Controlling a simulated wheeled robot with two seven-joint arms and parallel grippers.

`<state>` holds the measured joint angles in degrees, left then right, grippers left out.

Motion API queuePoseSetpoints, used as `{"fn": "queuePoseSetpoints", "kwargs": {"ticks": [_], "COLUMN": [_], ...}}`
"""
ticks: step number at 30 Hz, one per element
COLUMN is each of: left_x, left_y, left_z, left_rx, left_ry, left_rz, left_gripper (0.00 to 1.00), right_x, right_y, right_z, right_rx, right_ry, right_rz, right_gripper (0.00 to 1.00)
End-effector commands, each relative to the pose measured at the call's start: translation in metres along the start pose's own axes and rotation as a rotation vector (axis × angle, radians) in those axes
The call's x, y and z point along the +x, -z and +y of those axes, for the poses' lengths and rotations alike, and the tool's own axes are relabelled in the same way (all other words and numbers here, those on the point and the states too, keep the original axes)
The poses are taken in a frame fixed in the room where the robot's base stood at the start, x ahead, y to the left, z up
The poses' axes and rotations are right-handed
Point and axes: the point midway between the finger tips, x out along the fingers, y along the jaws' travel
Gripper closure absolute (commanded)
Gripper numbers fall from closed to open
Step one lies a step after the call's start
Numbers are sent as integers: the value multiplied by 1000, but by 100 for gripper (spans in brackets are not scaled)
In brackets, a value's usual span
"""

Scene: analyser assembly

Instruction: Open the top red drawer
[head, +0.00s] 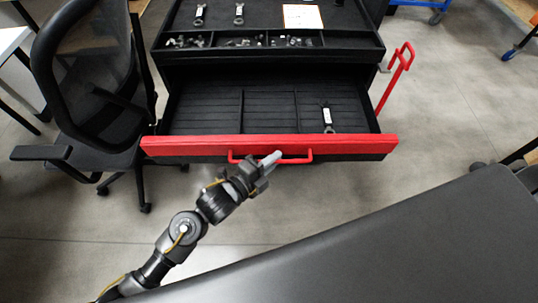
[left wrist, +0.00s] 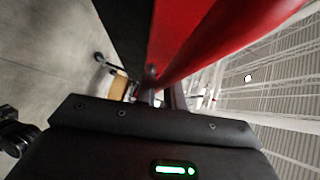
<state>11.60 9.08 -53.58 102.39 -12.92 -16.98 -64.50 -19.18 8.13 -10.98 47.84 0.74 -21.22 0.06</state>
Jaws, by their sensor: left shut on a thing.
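The top red drawer (head: 200,146) of the black tool cabinet stands pulled out, and its inside shows. A wrench-like tool (head: 327,118) lies in its right part. The red handle (head: 297,159) runs along the middle of the drawer's front. My left gripper (head: 272,160) is at this handle, shut on it. In the left wrist view the red handle bar (left wrist: 215,45) runs close past the fingers (left wrist: 165,92), with the red drawer front behind it. My right gripper does not show in either view.
The cabinet top (head: 265,18) holds tools, a paper and trays of small parts. A black office chair (head: 90,90) stands close at the left. A red side handle (head: 397,75) sticks out at the right.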

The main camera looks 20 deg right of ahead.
Motion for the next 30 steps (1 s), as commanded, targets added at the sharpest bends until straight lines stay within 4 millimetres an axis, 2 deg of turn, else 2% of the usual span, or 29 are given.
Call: {"fn": "queuePoseSetpoints", "kwargs": {"ticks": [6,7,12,20,23,30], "left_x": [0,-1,0,-1,-8,-52], "left_y": [0,0,0,0,-1,-1], "left_z": [1,1,0,0,1,2], "left_rx": [1,1,0,0,0,0], "left_ry": [-1,-1,0,0,-1,-2], "left_rz": [1,0,-1,-1,-2,-2], "left_gripper": [100,87,68,68,68,68], "right_x": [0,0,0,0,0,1], "right_y": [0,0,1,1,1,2], "right_z": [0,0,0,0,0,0], "right_rx": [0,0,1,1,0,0], "right_ry": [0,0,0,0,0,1], "right_rz": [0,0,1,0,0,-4], "right_gripper": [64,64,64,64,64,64]}}
